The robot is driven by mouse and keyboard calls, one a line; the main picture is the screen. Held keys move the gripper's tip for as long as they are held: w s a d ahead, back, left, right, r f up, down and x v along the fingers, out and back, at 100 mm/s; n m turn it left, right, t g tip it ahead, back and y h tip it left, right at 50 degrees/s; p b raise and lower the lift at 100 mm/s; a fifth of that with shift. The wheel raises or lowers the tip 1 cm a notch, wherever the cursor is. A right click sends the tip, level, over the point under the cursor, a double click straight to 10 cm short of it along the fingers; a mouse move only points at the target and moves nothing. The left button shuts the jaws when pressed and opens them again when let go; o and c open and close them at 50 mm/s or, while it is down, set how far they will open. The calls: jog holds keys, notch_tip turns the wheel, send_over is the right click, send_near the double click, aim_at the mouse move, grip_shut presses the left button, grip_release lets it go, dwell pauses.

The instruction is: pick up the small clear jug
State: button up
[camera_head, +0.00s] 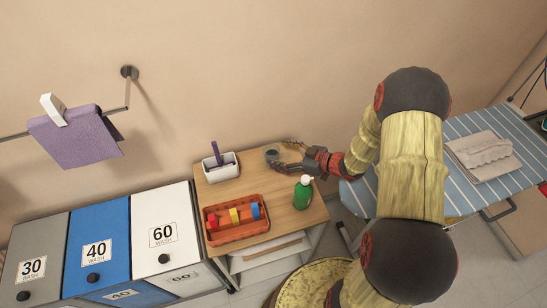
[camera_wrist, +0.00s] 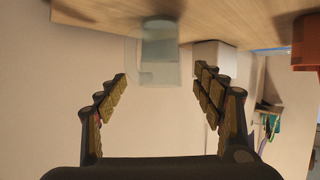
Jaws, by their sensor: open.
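The small clear jug (camera_head: 271,155) stands at the back of the wooden tabletop, in front of my gripper (camera_head: 284,156).
On the wooden tabletop (camera_head: 262,186) stand a green bottle (camera_head: 302,194), an orange basket (camera_head: 226,238) with coloured items, and a white box (camera_head: 219,174). A striped ironing board (camera_head: 459,130) is at right. Laundry bins (camera_head: 165,236) are at left.

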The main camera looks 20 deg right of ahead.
aim_at(273, 152)
jog(key=shift+b+x, duration=0.35)
jog(key=shift+x, duration=1.6)
jog(key=shift+c, duration=0.9)
jog(key=c, duration=1.1)
